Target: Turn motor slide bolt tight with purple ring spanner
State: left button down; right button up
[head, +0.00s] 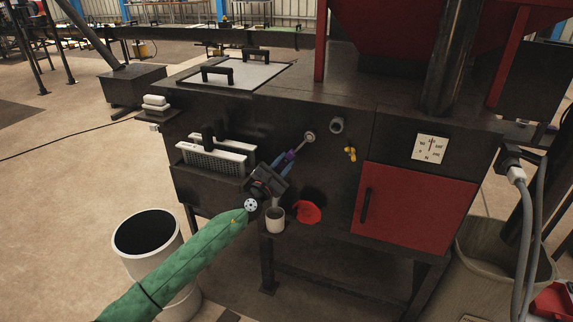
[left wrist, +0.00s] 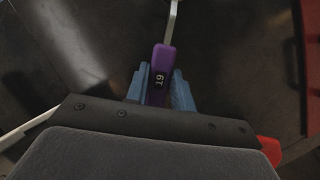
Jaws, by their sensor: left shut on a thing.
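My left gripper (head: 282,165) is shut on the purple handle of the ring spanner (head: 291,155), in front of the dark machine's front panel. In the left wrist view the purple spanner handle (left wrist: 161,75), marked 19, sits between the blue fingers of the left gripper (left wrist: 160,88). Its metal shank runs up out of that view. In the head view the spanner's ring end is at a round bolt (head: 309,137) on the panel. I cannot tell from here whether the ring is fully seated around it. My right gripper is not in view.
A white-rimmed bin (head: 148,236) stands at lower left.

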pick_arm(q)
jog(key=shift+w+a+r+m+g+h+p, duration=0.15)
jog(key=shift+a+r+m+g+p, duration=0.2)
jog(key=shift+m, duration=0.35)
jog(key=shift+w+a+r+m+g+h+p, duration=0.15)
jog(key=shift+a+r+m+g+p, duration=0.2)
jog(key=shift+m, duration=0.35)
jog(key=shift+a, duration=0.1)
jog(key=shift+w+a+r+m+g+p, duration=0.1)
jog(key=shift+a+r+m+g+p, duration=0.2)
jog(key=shift+r+m+p, duration=0.4)
jog(key=shift+w+a+r+m+g+p, duration=0.1)
jog(key=shift+a+r+m+g+p, duration=0.1)
jog(key=shift+a+r+m+p, duration=0.45)
jog(key=shift+r+m+g+p, duration=0.1)
jog(key=shift+m+g+p, duration=0.2)
jog(key=shift+m+p, duration=0.3)
